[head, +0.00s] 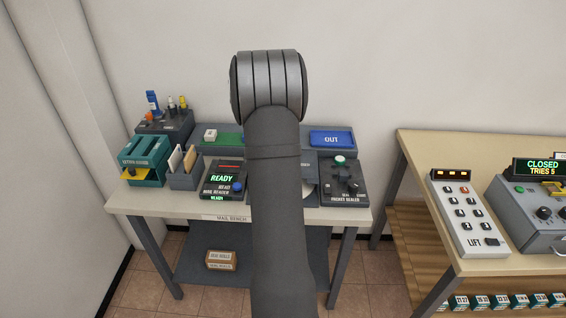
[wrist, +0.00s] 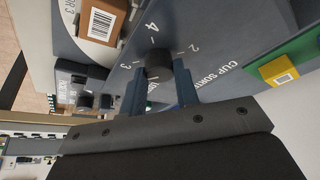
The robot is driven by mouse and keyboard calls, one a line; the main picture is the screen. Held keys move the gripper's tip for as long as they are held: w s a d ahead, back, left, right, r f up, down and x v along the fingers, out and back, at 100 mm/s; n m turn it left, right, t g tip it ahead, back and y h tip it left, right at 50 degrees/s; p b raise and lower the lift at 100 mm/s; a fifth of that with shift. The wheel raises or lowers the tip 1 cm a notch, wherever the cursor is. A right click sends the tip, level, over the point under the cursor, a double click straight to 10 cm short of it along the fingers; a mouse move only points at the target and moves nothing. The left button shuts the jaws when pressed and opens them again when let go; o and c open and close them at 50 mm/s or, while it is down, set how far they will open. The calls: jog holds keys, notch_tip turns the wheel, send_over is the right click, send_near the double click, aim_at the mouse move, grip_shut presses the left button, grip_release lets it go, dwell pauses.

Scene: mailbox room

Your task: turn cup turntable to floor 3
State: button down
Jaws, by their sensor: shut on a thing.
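In the wrist view a dark grey panel (wrist: 225,55) carries the partly readable words "CUP SORT". A black round knob (wrist: 158,66) stands on it with the numerals 4, 2 and 3 around it, and a partly hidden mark below. My gripper (wrist: 159,84) has one blue-grey finger on each side of the knob and is shut on it. I cannot tell which number the knob points to. A brown box (wrist: 101,21) with a barcode label sits beside a partly cut-off "R 3" label. In the head view my arm hides the gripper and the knob.
The mail bench (head: 137,202) holds a teal letter opener (head: 145,158), a device reading READY (head: 222,178), a blue OUT tray (head: 332,139) and a control box (head: 342,180). To the right, another table carries a LIFT keypad (head: 465,213) and a box reading CLOSED (head: 540,218).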

jog(key=shift+s+f+m, duration=0.1)
jog(key=shift+f+m, duration=0.05)
jog(key=shift+m, duration=0.15)
dwell(0.4)
jog(key=c, duration=1.1)
grip_release()
jog(key=v, duration=1.7)
jog(key=shift+a+r, duration=0.25)
jog(key=shift+r, duration=0.05)
jog(key=x, duration=1.7)
jog(key=shift+d+f, duration=0.2)
jog(key=shift+d, duration=0.05)
